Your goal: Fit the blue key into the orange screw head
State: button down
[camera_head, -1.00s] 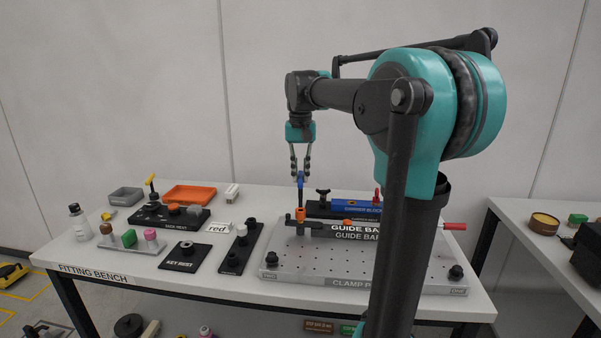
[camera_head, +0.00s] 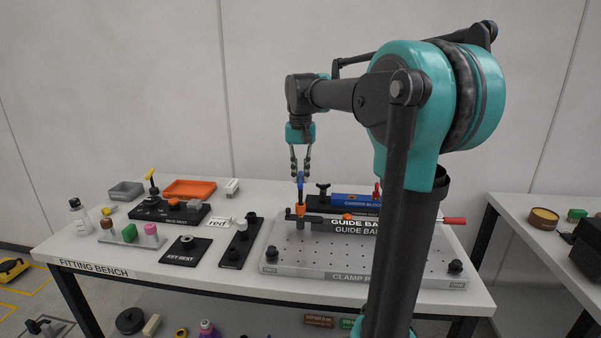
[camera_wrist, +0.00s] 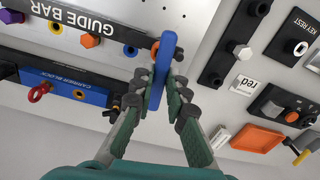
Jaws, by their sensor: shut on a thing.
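The blue key (camera_head: 300,183) points down from my gripper (camera_head: 300,168), which is shut on it. In the head view an orange screw head (camera_head: 300,209) sits directly below the key, at the left end of the guide bar (camera_head: 340,222). In the wrist view the blue key (camera_wrist: 161,70) stands between my fingertips (camera_wrist: 160,92). Its far end overlaps the orange screw head (camera_wrist: 154,49), which is mostly hidden behind it. I cannot tell whether the key tip is seated in the head or just above it.
A second orange bolt (camera_wrist: 89,41) sits farther along the bar. The blue-topped carrier block (camera_head: 352,201) stands close behind. A black key rest (camera_head: 186,250) and a black strip with knobs (camera_head: 240,242) lie to the left. The clamp plate (camera_head: 330,260) is mostly clear in front.

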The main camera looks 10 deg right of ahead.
jog(key=shift+f, duration=0.65)
jog(key=c, duration=1.4)
grip_release()
jog(key=shift+c, duration=0.2)
jog(key=shift+r, duration=2.45)
jog(key=shift+r, duration=0.1)
